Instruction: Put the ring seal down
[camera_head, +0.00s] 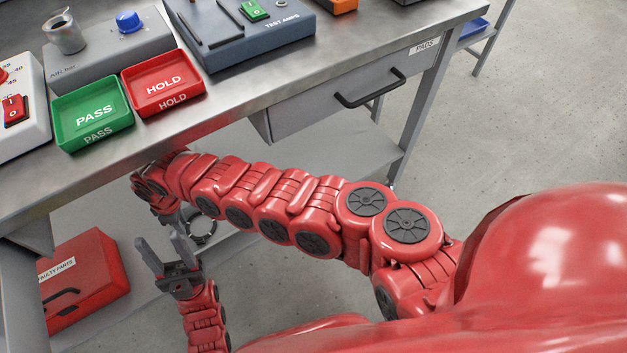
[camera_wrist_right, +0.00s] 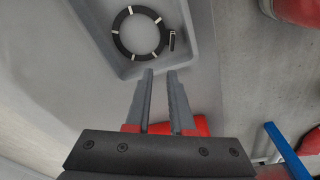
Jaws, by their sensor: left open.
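The ring seal (camera_wrist_right: 120,49), a dark ring with pale marks, lies flat in a grey tray (camera_wrist_right: 206,38) in the right wrist view. My right gripper (camera_wrist_right: 160,72) is open with nothing between its fingers. Its tips are apart from the ring, beside the near wall of the tray. In the head view a dark ring shape (camera_head: 212,237) shows below the bench, partly hidden by my right arm. My right gripper is mostly hidden there. My left gripper (camera_head: 160,242) is open and empty, in front of the bench at the lower left.
The metal bench (camera_head: 235,107) carries a green PASS tray (camera_head: 97,135), a red HOLD tray (camera_head: 168,102) and test devices. A drawer (camera_head: 330,110) hangs under its top. A red faulty parts box (camera_head: 95,285) stands low at the left. Open floor (camera_head: 510,120) lies to the right.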

